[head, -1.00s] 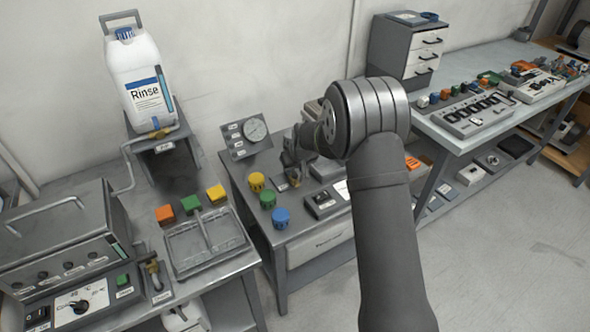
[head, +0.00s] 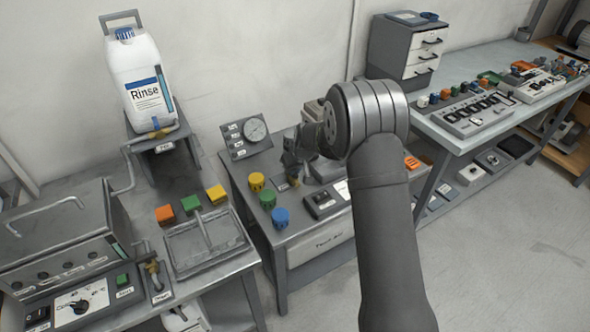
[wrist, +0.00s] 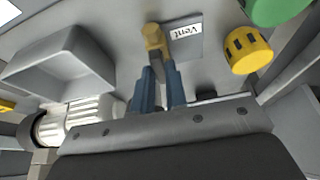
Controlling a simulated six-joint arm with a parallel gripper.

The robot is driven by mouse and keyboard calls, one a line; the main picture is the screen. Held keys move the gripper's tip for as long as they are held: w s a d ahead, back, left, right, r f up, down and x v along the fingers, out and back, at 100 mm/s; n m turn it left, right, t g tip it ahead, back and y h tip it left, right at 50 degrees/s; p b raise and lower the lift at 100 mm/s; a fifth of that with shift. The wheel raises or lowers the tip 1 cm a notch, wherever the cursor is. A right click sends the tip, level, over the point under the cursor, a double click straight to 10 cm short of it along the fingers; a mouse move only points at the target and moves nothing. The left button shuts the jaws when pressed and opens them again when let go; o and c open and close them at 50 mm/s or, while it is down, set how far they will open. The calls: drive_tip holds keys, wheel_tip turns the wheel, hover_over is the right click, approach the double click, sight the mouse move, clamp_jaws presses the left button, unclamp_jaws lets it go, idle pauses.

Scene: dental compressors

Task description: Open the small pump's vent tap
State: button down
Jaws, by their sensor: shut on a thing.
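The brass vent tap (wrist: 152,38) stands beside a plate with a "Vent" label (wrist: 185,33) in the wrist view. My gripper (wrist: 160,72) is shut on the tap's handle, its two blue-grey fingers on either side of it. The fingers hide most of the handle. In the head view my gripper (head: 291,168) is at the middle table, between the gauge panel and my wrist. The tap cannot be made out clearly there. A white ribbed body (wrist: 78,118), perhaps part of the small pump, lies left of the fingers in the wrist view.
Yellow (head: 257,182), green (head: 267,199) and blue (head: 281,217) knobs stand left of my gripper on the table. The gauge panel (head: 245,136) is behind them. A grey open tray (wrist: 60,65) is close on the left in the wrist view. A switch box (head: 321,203) sits in front.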

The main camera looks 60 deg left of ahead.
drive_tip(key=shift+n, duration=0.3)
drive_tip(key=c, duration=1.4)
unclamp_jaws()
drive_tip(key=shift+c, duration=0.2)
drive_tip(key=shift+r, duration=0.15)
drive_tip(key=v, duration=1.7)
drive_tip(key=shift+w+d, duration=0.15)
drive_tip(key=shift+w, duration=0.05)
drive_tip(key=x, duration=1.7)
drive_tip(key=shift+s, duration=0.2)
